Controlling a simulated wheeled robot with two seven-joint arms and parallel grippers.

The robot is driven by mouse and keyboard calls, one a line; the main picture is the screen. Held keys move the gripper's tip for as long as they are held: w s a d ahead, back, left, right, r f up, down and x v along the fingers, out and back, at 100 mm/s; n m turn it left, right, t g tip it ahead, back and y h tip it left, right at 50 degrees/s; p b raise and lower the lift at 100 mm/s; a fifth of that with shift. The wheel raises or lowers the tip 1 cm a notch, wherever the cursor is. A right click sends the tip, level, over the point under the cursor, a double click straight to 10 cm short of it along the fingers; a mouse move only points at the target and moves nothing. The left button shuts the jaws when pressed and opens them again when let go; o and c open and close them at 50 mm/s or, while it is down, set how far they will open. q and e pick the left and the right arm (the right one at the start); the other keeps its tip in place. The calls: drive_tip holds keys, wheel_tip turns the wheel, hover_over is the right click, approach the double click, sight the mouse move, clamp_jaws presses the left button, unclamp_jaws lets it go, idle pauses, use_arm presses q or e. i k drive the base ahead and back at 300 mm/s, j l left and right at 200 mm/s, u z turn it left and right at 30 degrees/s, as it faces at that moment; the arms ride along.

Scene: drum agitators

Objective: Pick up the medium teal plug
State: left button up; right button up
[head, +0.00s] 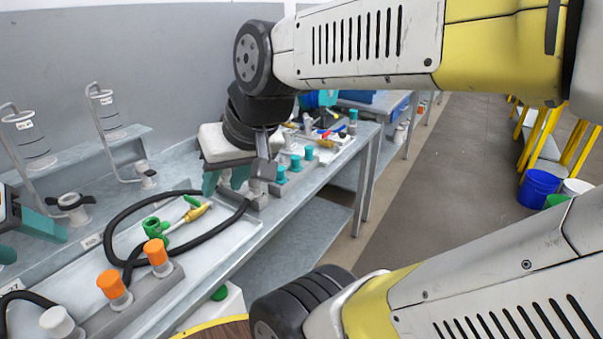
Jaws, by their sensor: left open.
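Several teal plugs stand in a row on the bench, just right of my left gripper: a near one (281,175), a middle one (295,162) and a far one (309,153). They look close in size, so I cannot tell which is the medium teal plug. My left gripper (262,170) points down over the bench, beside the near plug and apart from it as far as I can see. Its fingers are small here and partly overlap grey parts behind; nothing shows held. My right arm crosses the bottom right, and its gripper is out of view.
Orange plugs (157,252) and a white plug (57,321) stand on a grey rail nearer me. Wire stands (111,130) line the wall.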

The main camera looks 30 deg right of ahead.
sight(281, 178)
drive_tip(key=z, duration=0.6)
drive_tip(key=i+l, duration=0.75)
drive_tip(key=l+z, duration=0.05)
drive_tip(key=l, duration=0.05)
